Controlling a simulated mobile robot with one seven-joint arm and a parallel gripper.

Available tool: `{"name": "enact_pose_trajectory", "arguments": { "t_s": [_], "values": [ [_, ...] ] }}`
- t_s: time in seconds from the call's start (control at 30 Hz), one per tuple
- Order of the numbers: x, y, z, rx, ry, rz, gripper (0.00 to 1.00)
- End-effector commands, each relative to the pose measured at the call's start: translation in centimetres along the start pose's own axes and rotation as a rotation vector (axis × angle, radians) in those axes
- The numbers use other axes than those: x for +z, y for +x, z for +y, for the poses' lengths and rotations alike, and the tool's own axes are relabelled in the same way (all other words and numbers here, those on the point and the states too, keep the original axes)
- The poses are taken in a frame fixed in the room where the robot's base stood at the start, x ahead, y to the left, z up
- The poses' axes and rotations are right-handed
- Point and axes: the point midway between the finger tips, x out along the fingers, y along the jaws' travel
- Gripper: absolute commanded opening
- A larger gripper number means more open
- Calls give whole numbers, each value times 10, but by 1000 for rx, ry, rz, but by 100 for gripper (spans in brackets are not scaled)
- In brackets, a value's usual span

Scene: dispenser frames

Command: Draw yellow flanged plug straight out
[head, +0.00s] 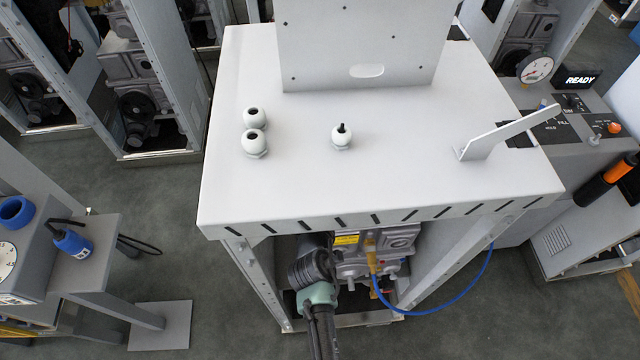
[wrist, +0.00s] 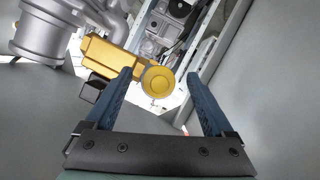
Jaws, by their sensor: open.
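The yellow flanged plug (wrist: 159,82) shows in the wrist view as a round yellow disc with a raised rim. It sits at the end of a yellow-orange body (wrist: 112,57). My gripper (wrist: 159,73) is open, with its two blue fingers apart. The plug appears between the fingertips, nearer the left one. I cannot tell whether a finger touches it or how far in front of the tips it lies. In the head view my arm reaches under the white top; the fingers and the plug cannot be made out there.
The white top (head: 300,190) overhangs the machinery (head: 395,245) inside the frame. A blue hose (head: 440,311) loops at the right. In the wrist view a grey cylinder (wrist: 45,35) is at upper left, a dark block (wrist: 93,89) is left of the plug, and grey panels flank the fingers.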

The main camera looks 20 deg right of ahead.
Motion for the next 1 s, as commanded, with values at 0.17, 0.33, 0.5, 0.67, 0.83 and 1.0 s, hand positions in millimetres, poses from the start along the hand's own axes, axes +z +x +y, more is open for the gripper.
{"name": "enact_pose_trajectory", "arguments": {
  "t_s": [0.17,0.33,0.5,0.67,0.83,1.0],
  "values": [
    [0,0,0,0,0,0,87],
    [0,0,0,0,0,0,59],
    [0,0,0,0,0,0,28],
    [0,0,0,0,0,0,0],
    [1,-3,0,0,0,1,0],
    [4,-11,0,0,0,0,0]
  ]
}}
